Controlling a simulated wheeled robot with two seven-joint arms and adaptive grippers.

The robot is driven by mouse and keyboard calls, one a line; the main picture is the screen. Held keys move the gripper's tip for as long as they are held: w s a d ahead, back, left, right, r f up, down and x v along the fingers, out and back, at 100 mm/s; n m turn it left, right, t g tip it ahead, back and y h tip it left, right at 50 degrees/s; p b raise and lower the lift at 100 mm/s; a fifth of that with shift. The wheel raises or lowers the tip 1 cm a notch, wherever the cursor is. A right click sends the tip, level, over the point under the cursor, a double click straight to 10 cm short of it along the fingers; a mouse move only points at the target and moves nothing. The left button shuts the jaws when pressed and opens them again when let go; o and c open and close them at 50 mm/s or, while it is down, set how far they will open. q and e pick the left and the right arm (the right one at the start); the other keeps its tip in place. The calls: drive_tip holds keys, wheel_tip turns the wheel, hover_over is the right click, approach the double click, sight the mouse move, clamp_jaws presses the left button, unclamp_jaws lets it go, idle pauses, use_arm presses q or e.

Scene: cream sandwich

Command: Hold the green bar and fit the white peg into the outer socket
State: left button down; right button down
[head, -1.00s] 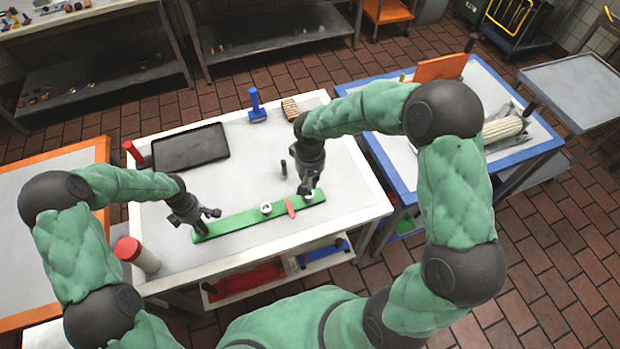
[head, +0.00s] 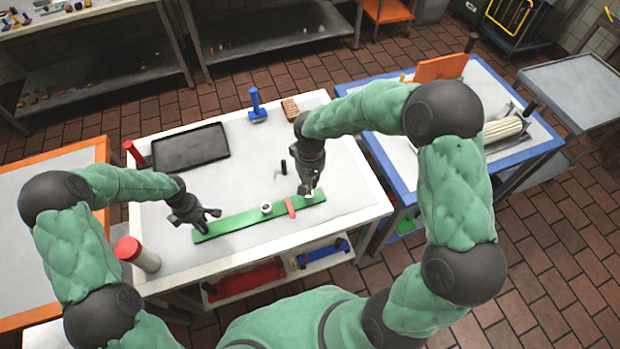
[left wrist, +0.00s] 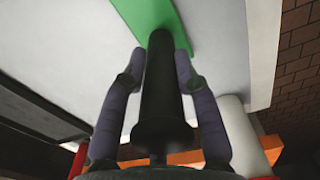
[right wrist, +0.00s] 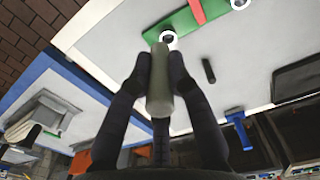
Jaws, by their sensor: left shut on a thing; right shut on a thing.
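The green bar (head: 238,220) lies on the white table, with a red crosspiece (head: 290,207) between two white ring sockets. The inner socket (head: 266,208) is clear; the outer socket (head: 309,196) is near the bar's right end. My left gripper (head: 207,217) is shut on a black upright handle (left wrist: 161,85) at the bar's left end. My right gripper (head: 309,189) is above the outer socket, shut on the pale grey-white peg (right wrist: 160,85). In the right wrist view the peg's far end overlaps the outer socket (right wrist: 168,40); I cannot tell whether it is inside.
A short black cylinder (head: 284,167) stands behind the bar. A black tray (head: 190,148), a blue-handled tool (head: 257,107) and a brown block (head: 290,109) are further back. A red-capped jar (head: 137,253) stands front left. The middle of the table is clear.

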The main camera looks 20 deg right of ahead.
idle(0.3)
drive_tip(key=shift+m, duration=0.7)
drive_tip(key=w+f, duration=0.2)
drive_tip(key=f, duration=0.4)
drive_tip(key=w+d+f, duration=0.1)
drive_tip(key=w+f, duration=0.1)
drive_tip(key=f, duration=0.4)
drive_tip(key=w+f, duration=0.2)
drive_tip(key=f, duration=0.3)
drive_tip(key=shift+d+f, duration=0.4)
drive_tip(key=shift+f, duration=0.1)
